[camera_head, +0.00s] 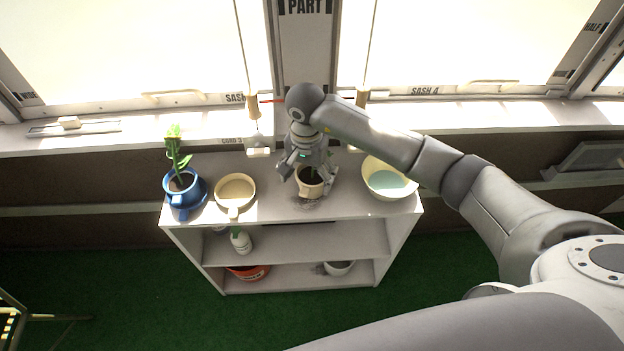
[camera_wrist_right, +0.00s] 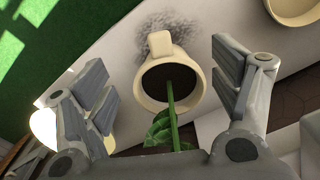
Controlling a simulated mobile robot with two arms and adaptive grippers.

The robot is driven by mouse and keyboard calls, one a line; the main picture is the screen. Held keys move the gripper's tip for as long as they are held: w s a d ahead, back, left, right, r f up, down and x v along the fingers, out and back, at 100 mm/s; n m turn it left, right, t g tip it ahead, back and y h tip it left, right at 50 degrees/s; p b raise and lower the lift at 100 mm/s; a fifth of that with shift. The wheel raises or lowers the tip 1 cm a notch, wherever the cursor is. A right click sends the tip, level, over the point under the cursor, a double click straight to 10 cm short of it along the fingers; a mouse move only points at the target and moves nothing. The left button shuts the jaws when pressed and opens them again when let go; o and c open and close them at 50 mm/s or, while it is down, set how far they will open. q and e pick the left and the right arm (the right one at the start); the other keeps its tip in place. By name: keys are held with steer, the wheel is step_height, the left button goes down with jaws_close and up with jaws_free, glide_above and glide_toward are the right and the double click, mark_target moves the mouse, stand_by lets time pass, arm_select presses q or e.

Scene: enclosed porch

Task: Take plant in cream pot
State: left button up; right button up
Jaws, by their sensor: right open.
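The cream pot (camera_head: 311,187) stands on top of the shelf unit, with dark soil and a handle toward the front. In the right wrist view the pot (camera_wrist_right: 150,92) shows a green stem and leaves (camera_wrist_right: 168,115) rising from the soil toward the camera. My right gripper (camera_head: 308,178) is open, with a finger on each side of the pot. In the wrist view the fingers of the gripper (camera_wrist_right: 165,85) stand apart from the pot, with gaps on both sides. In the head view the gripper hides most of the plant. My left gripper is out of view.
A blue pot with a plant (camera_head: 183,193) and a cream handled pot (camera_head: 235,191) stand left on the shelf unit (camera_head: 270,210). A cream bowl with pale blue contents (camera_head: 388,180) stands close on the right. Windows and a sill (camera_head: 450,118) lie behind.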

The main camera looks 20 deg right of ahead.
mark_target(305, 189)
steer(key=f, duration=0.3)
steer(key=f+p, duration=0.1)
steer(key=shift+s+a+f, duration=0.2)
steer(key=shift+s+a, duration=0.05)
steer(key=shift+a, duration=0.15)
steer(key=shift+f, duration=0.2)
steer(key=shift+c, duration=1.8)
steer(key=c, duration=1.2)
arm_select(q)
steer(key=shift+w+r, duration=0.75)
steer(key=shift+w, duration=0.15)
arm_select(e)
steer(key=shift+c, duration=0.2)
steer(key=shift+w, duration=0.1)
